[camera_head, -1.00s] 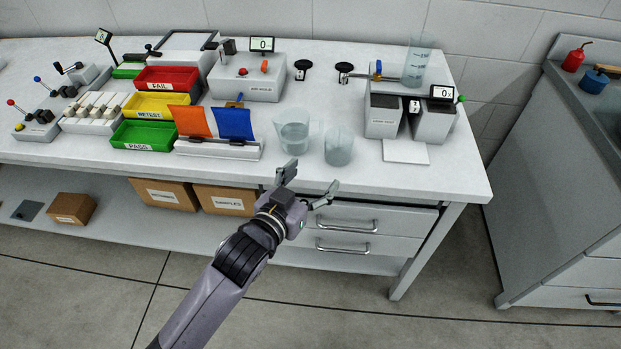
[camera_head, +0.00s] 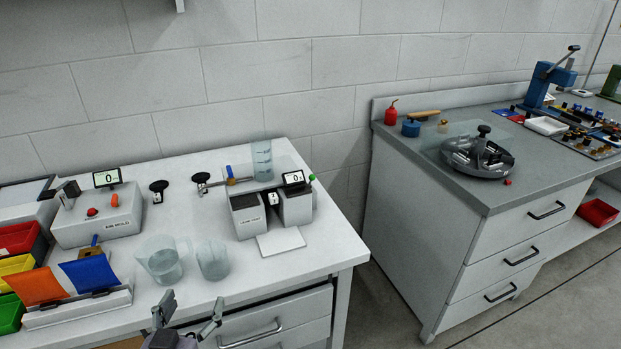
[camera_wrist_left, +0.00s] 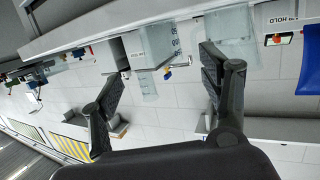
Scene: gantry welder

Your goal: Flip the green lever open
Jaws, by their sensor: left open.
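A small green knob (camera_head: 312,177) sits at the right side of a grey two-block fixture (camera_head: 247,217) with a small display (camera_head: 294,178). I cannot tell whether it is the green lever's end; its arm is too small to make out. My left gripper (camera_head: 190,308) is open and empty at the bottom of the head view, in front of the bench edge and apart from the knob. In the wrist view, the left gripper's fingers (camera_wrist_left: 160,80) are spread wide with nothing between them. My right gripper is in neither view.
A clear jug (camera_head: 163,262) and a beaker (camera_head: 213,260) stand between my left gripper and the fixture. A tall clear cylinder (camera_head: 262,160) stands behind it. A grey cabinet (camera_head: 420,210) stands to the right, across a gap. A green machine (camera_head: 612,82) is partly visible far right.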

